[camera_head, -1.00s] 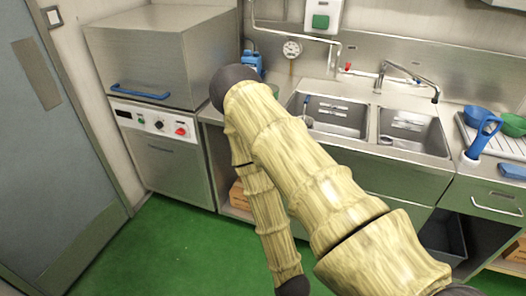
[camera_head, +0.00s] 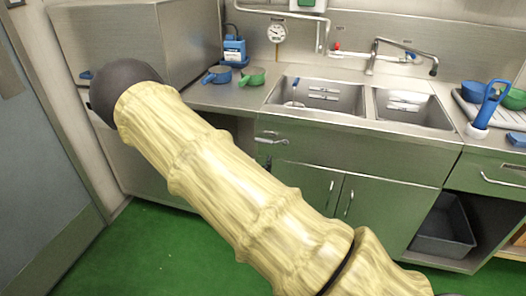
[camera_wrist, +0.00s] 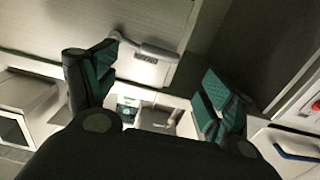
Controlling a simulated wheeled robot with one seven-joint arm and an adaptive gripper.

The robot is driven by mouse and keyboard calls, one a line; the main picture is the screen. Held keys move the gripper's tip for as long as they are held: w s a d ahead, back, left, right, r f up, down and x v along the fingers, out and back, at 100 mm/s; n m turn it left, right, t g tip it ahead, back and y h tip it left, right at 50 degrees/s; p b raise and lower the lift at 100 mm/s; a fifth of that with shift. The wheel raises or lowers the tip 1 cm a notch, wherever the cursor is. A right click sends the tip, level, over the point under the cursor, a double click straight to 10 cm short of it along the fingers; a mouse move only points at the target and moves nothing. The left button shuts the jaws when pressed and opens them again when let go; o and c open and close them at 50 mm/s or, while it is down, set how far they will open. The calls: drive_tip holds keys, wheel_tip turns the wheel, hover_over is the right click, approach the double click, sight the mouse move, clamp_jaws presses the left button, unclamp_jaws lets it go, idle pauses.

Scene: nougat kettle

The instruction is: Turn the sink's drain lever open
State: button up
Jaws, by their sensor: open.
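The steel sink (camera_head: 368,112) has two basins and stands right of centre in the head view. A small metal lever-like handle (camera_head: 271,139) is on the cabinet front below the left basin; I cannot tell for sure that it is the drain lever. My gripper (camera_wrist: 158,78) shows only in the wrist view, with its dark, green-padded fingers spread apart and nothing between them. A grey bar handle (camera_wrist: 148,49) on a pale panel shows beyond the fingers; I cannot tell what it belongs to. No contact with the sink is visible.
A steel box-shaped machine (camera_head: 140,40) stands left of the sink. Blue (camera_head: 217,75) and green (camera_head: 252,77) pans sit on the counter. A faucet (camera_head: 403,45) rises behind the basins. A blue-handled tool (camera_head: 485,105) is at right. The green floor (camera_head: 150,250) is clear.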

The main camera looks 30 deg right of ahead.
sight(263, 142)
drive_tip(key=x, duration=0.7)
drive_tip(key=r+p+x, duration=0.1)
drive_tip(key=x, duration=0.3)
drive_tip(key=shift+w, duration=0.1)
